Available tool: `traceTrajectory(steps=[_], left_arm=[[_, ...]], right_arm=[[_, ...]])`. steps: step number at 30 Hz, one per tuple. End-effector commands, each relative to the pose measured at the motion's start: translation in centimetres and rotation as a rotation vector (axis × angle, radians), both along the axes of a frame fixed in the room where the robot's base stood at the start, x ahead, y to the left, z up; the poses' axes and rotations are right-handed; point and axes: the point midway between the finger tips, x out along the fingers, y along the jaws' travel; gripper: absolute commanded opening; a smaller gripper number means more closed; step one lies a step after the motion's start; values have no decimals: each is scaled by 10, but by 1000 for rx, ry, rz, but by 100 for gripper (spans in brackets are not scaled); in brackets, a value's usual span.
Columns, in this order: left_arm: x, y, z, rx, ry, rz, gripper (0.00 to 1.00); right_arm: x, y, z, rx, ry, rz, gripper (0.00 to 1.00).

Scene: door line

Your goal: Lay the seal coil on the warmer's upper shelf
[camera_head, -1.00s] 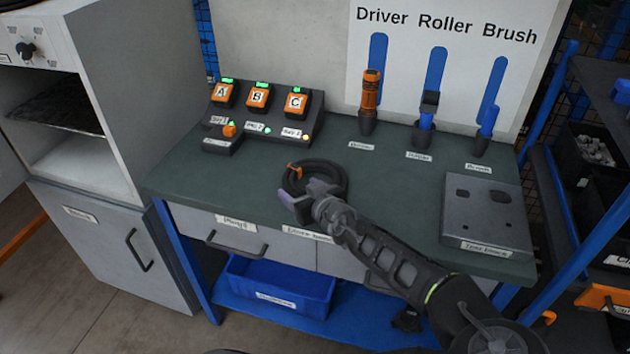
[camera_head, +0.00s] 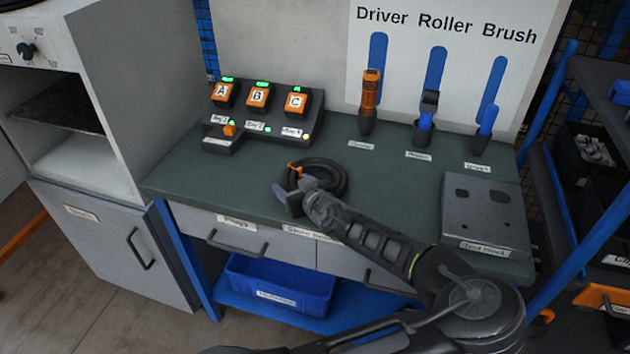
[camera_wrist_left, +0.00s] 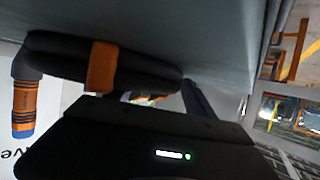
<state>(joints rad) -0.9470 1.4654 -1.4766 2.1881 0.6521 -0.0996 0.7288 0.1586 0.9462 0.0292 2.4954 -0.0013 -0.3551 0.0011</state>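The seal coil (camera_head: 335,188), a black ring with an orange band, lies on the green workbench top. It also shows close up in the left wrist view (camera_wrist_left: 65,55), with its orange band facing the camera. My left gripper (camera_head: 291,190) is at the coil's near left edge, by the band. Its fingers look apart; the wrist view hides their tips, and I cannot tell whether they touch the coil. The warmer (camera_head: 110,100) is the grey cabinet at the left. Its upper shelf (camera_head: 65,112) is a dark, empty rack in the open compartment. My right gripper is not in view.
A button box (camera_head: 265,125) with A, B and C buttons stands behind the coil. Tool holders with the driver (camera_head: 370,95) are at the back. A grey block (camera_head: 485,215) sits at the bench's right. A blue bin (camera_head: 280,285) is below. Bench left of the coil is clear.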

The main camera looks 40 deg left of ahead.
Motion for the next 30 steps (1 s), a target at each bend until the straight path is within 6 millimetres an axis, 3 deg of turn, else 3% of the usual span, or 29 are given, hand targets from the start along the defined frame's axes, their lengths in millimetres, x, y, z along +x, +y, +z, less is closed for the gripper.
traceTrajectory(steps=[22,30], left_arm=[[-2,1,-1,-1,5,3,1],[-2,1,-1,0,5,3,0]], right_arm=[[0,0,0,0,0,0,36],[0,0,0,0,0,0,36]])
